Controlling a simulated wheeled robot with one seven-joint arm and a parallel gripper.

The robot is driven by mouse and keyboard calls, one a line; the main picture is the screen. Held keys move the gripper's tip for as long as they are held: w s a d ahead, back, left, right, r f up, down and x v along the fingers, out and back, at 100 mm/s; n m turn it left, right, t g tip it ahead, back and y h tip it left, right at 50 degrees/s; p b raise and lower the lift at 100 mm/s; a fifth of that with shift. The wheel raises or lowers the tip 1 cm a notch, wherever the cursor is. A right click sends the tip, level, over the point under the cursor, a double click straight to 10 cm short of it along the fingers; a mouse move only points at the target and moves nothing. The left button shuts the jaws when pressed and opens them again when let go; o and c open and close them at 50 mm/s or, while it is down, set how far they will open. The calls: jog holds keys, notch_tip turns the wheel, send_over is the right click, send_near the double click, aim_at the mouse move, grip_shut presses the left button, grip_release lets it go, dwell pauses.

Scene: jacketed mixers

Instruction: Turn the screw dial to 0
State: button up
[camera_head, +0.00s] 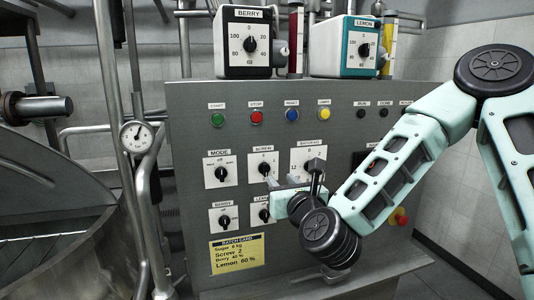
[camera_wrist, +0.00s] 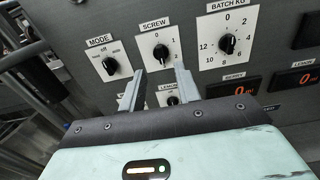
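The screw dial (camera_head: 264,168) is a black knob on a white plate labelled SCREW, in the upper row of dials on the grey panel. In the wrist view the screw dial (camera_wrist: 160,52) is upper centre, with 0 at the top of its scale and higher numbers down its right side. I cannot tell surely which number its pointer marks. My gripper (camera_head: 292,176) is in front of the panel, near the screw and batch dials. In the wrist view my gripper (camera_wrist: 159,80) has its two fingers apart, below the screw dial, with nothing between them.
The mode dial (camera_wrist: 109,65) is left of the screw dial and the batch dial (camera_wrist: 228,44) right. The lemon dial (camera_wrist: 172,100) is below, partly hidden. Coloured buttons (camera_head: 256,117) line the panel top. A steel vessel (camera_head: 60,240) and pipes stand at left.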

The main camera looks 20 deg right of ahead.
aim_at(266, 165)
jog(key=w+p, duration=0.1)
jog(key=w, duration=1)
jog(key=shift+w+a+f, duration=0.1)
jog(key=shift+w, duration=0.25)
grip_shut()
